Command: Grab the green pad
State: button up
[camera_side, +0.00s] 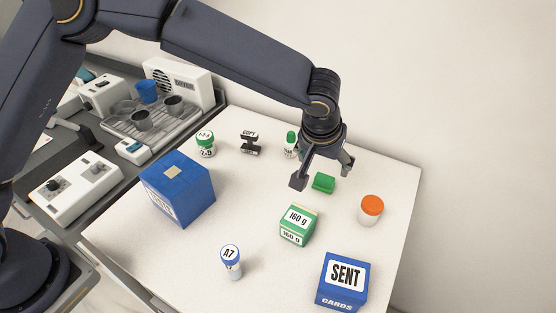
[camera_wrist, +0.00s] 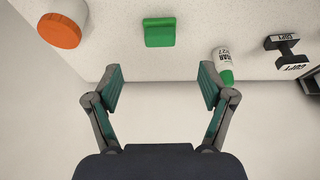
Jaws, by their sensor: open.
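The green pad (camera_side: 323,183) is a small green block lying on the white table, between the orange-capped jar and the green-capped bottle. In the wrist view the green pad (camera_wrist: 159,32) lies at the top centre, beyond the fingertips. My gripper (camera_side: 323,173) is above the table near the pad, with its fingers apart. In the wrist view my gripper (camera_wrist: 161,75) is open and empty, and the pad is in line with the gap between the fingers. I cannot tell the exact height of the fingers above the table.
A black stamp (camera_side: 250,142), a blue SENT box (camera_side: 343,282), an A7 bottle (camera_side: 231,262) and a large blue box (camera_side: 177,189) stand farther off.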

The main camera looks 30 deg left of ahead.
aim_at(325, 177)
jog(key=x, duration=0.9)
jog(key=shift+w+f, duration=0.2)
jog(key=shift+f, duration=0.15)
jog(key=shift+c, duration=0.4)
jog(key=c, duration=1)
jog(key=shift+o, duration=0.2)
jog(key=shift+r, duration=0.15)
